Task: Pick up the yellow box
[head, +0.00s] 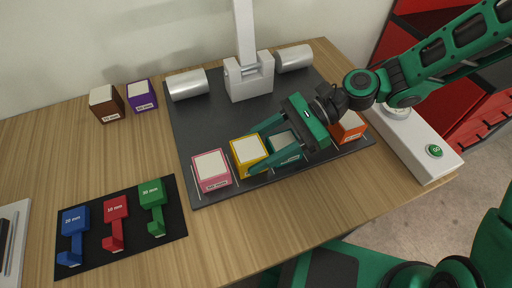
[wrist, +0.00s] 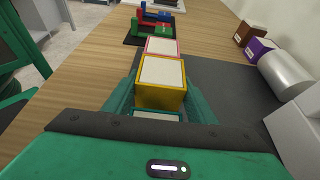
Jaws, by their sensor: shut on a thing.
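The yellow box (head: 248,153), with a pale top, stands on the dark mat (head: 205,130) between a pink box (head: 212,170) and a teal box (head: 285,146). My gripper (head: 252,149) reaches in low from the right and is shut on the yellow box, a finger on each side. In the wrist view the yellow box (wrist: 161,82) sits between the fingertips. The teal box (wrist: 158,117) lies between the fingers nearer the palm, mostly hidden. I see no clear gap under the yellow box.
An orange box (head: 349,127) stands right of my gripper. Silver cylinders (head: 188,84) and a white post (head: 248,77) are behind. Brown and purple boxes (head: 142,95) stand back left. Blue, red and green gauges (head: 115,209) lie on a black mat. A white panel with a green button (head: 434,151) is right.

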